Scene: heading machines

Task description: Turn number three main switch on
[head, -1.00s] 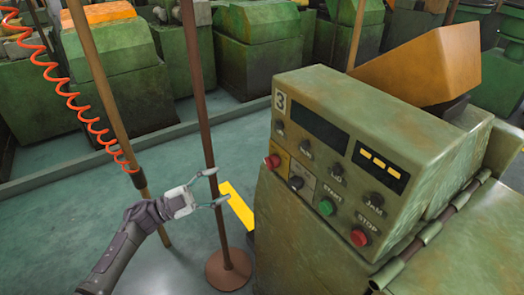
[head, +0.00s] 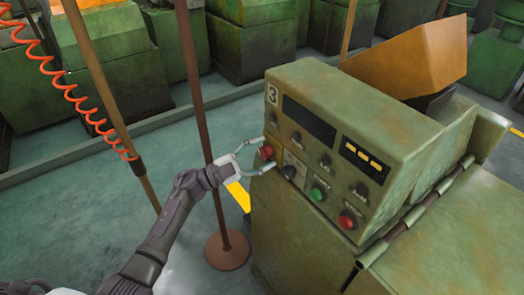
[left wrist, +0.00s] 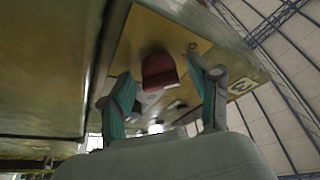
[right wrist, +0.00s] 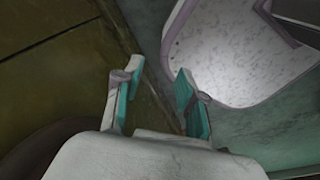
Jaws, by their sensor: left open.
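The green control box marked 3 (head: 300,150) stands at the centre right in the head view. Its red main switch knob (head: 267,152) sits on a yellow plate at the left of the panel. My left gripper (head: 262,158) is open, with its fingers at either side of the red knob. In the left wrist view the red knob (left wrist: 159,72) stands between the two open fingertips (left wrist: 165,85); contact cannot be told. My right gripper (right wrist: 163,75) shows only in the right wrist view, open and empty, low over the floor.
A black knob (head: 289,172), a green start button (head: 317,194) and a red stop button (head: 347,220) sit on the same panel. A brown post (head: 195,90) on a round base stands close to my left arm. An orange coiled hose (head: 85,110) hangs at left.

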